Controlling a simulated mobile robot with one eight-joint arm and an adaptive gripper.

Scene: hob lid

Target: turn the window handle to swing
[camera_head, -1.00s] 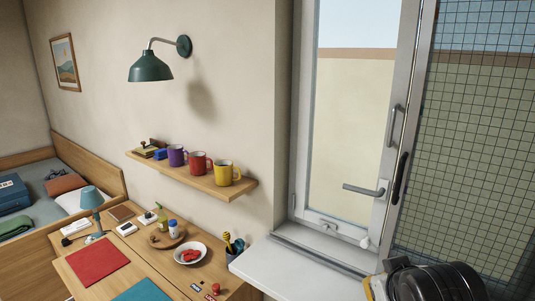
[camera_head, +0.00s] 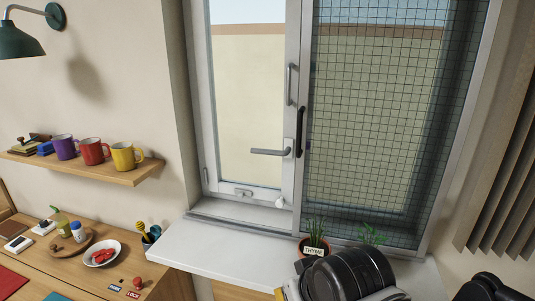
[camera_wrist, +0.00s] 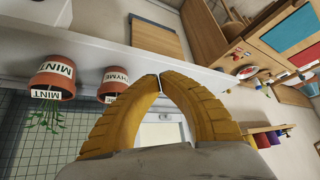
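The window handle (camera_head: 270,152) is a grey lever on the right stile of the white-framed window sash (camera_head: 247,186). It lies horizontal, pointing left, and the sash looks closed. My gripper (camera_wrist: 160,78) shows in the wrist view, its two yellow ribbed fingers curving together with their tips meeting and nothing seen held between them. In the head view my dark wrist is low over the sill, below and right of the handle and well apart from it; the fingertips are hidden there. I cannot make out the handle in the wrist view.
A mesh screen (camera_head: 370,120) with a black pull (camera_head: 299,132) stands right of the sash. A grey upright bar handle (camera_head: 291,85) is above the lever. Potted herbs, including the thyme pot (camera_head: 314,246), stand on the white sill (camera_head: 215,247). A mug shelf (camera_head: 125,176) is left.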

